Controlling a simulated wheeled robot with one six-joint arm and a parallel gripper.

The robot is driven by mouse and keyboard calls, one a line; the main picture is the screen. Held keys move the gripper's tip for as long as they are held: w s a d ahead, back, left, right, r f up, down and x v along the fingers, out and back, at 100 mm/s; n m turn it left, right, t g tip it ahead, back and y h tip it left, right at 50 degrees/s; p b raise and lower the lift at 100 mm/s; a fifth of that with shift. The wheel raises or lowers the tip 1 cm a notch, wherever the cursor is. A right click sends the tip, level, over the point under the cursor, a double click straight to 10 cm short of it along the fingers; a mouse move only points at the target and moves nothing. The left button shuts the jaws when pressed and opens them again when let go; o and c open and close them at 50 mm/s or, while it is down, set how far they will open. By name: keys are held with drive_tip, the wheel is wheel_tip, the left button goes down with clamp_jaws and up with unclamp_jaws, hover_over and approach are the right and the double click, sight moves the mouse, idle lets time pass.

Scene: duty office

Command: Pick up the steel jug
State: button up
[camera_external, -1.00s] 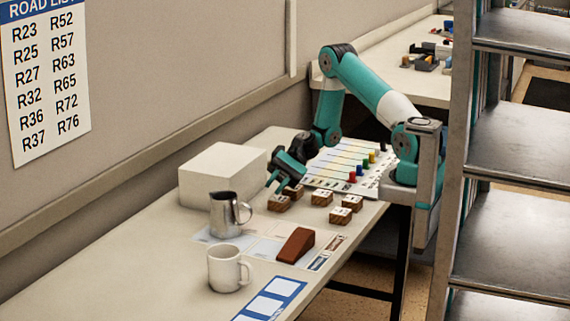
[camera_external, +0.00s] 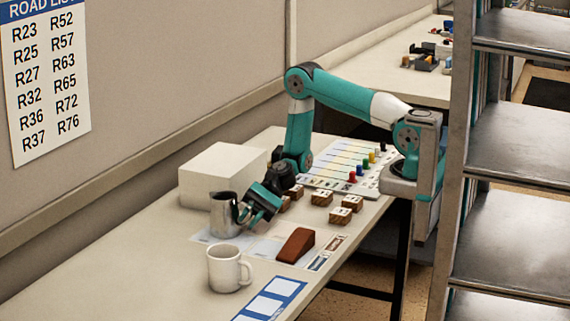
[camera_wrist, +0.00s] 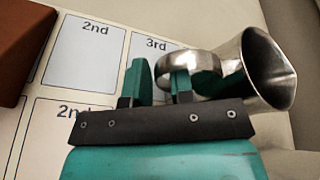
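The steel jug (camera_external: 223,214) stands upright on the table, in front of the white box. In the wrist view the jug (camera_wrist: 268,68) is at the right, its mouth facing the camera, with its handle (camera_wrist: 203,62) reaching left. My gripper (camera_external: 241,213) is at the jug's handle side. In the wrist view my gripper (camera_wrist: 161,82) is open, its two fingers apart. One finger is left of the handle and the other shows at the handle's loop, partly covered by it. I cannot tell whether either finger touches the handle.
A white mug (camera_external: 224,269) stands in front of the jug. A brown wedge (camera_external: 296,245) lies to the right on a printed sheet.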

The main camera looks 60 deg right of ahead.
clamp_jaws()
drive_tip(key=shift+r, duration=0.25)
